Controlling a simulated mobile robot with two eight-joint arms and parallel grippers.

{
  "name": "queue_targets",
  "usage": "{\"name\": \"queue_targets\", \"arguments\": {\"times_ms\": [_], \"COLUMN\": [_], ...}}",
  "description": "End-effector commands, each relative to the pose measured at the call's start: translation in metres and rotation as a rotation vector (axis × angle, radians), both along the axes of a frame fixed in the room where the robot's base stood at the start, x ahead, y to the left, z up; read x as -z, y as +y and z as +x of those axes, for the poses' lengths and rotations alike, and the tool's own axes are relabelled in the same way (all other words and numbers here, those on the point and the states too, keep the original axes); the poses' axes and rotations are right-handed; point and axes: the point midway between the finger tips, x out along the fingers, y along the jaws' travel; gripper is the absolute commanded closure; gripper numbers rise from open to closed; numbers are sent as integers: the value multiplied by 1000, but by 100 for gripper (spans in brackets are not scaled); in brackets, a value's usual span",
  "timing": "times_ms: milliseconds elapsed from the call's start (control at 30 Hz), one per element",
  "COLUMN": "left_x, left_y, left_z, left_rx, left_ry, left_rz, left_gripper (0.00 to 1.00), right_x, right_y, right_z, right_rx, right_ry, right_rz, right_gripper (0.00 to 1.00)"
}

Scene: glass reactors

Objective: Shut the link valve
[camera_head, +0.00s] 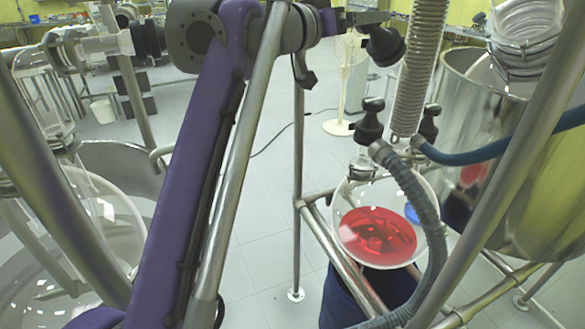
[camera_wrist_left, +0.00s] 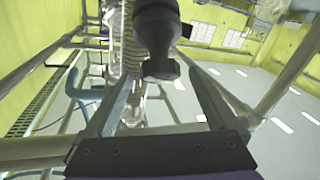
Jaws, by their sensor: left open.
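A black valve handle (camera_wrist_left: 158,38) with a flared end shows in the left wrist view, in front of my left gripper (camera_wrist_left: 160,76) and lined up between its two grey fingers. The fingers are spread apart, and I cannot tell whether either touches the handle. In the head view a black handle (camera_head: 385,45) hangs at the upper middle, just right of the end of my purple left arm. It seems to be the same handle. My fingers are hard to make out there. Whether the valve is open or shut cannot be told. My right gripper is not in view.
A round glass flask (camera_head: 385,225) with red liquid stands below, beside a black knob (camera_head: 369,120) and a grey hose (camera_head: 415,190). A coiled condenser (camera_head: 418,65) and a steel vessel (camera_head: 480,130) stand to the right. Metal frame poles cross the view.

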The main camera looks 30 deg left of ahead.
Motion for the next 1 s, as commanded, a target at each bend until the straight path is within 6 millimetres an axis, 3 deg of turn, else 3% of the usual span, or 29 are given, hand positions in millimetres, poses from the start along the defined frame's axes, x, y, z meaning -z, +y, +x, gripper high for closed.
{"name": "queue_targets", "arguments": {"times_ms": [267, 467, 733, 1000], "left_x": [1, 7, 52, 102], "left_y": [23, 47, 77, 89], "left_z": [-53, -42, -47, -62], "left_rx": [-4, -199, -437, -559], "left_ry": [0, -71, -33, 70], "left_rz": [3, 45, 104, 147], "left_gripper": [8, 8, 8, 8], "right_x": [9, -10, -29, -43], "right_y": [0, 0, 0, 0], "right_z": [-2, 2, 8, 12], "right_rx": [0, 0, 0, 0], "right_ry": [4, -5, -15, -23], "right_rz": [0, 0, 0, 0], "right_gripper": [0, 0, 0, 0]}}
